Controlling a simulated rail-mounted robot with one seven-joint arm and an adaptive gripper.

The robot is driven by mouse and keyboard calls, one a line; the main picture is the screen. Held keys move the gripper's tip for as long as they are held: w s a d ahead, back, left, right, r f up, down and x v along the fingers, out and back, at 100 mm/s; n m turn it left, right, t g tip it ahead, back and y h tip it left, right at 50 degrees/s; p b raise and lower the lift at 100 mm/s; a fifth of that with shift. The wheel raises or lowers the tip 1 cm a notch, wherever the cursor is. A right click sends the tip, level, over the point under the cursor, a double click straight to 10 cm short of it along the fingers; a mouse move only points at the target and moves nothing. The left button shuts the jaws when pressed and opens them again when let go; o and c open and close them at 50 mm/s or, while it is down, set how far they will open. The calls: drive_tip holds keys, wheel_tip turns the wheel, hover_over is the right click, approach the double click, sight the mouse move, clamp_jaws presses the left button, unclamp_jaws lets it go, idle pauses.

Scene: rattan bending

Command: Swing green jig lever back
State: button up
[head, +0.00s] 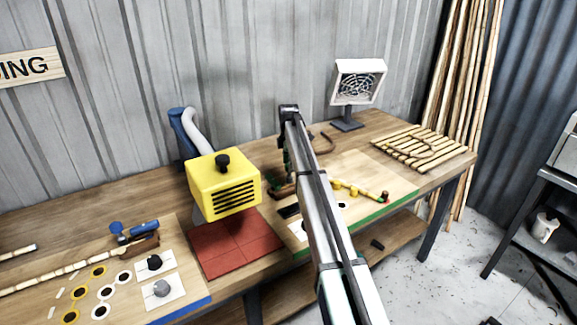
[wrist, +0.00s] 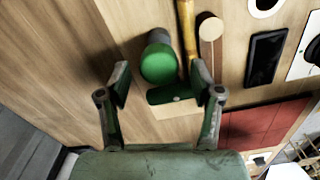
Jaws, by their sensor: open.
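In the wrist view a round green knob (wrist: 160,63) shows between and just beyond the fingertips of my gripper (wrist: 161,76). A flat green bar (wrist: 174,95) lies beside it, close to the right finger. I take these to be parts of the green jig and its lever, but cannot tell exactly where the lever begins. A tan rattan rod (wrist: 187,35) runs down to the bar. My gripper is open, with nothing clearly held. I cannot tell whether a finger touches the bar. In the head view my arm hides most of the jig.
A wooden block (wrist: 210,40) and a black rectangular plate (wrist: 265,58) lie right of the jig. A yellow box-shaped machine (head: 224,182) stands above a red mat (head: 232,246). A white-framed fan (head: 358,82) and rattan slats (head: 424,147) are at the back right.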

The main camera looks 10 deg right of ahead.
wheel_tip(320, 180, up, 11)
idle(0.4)
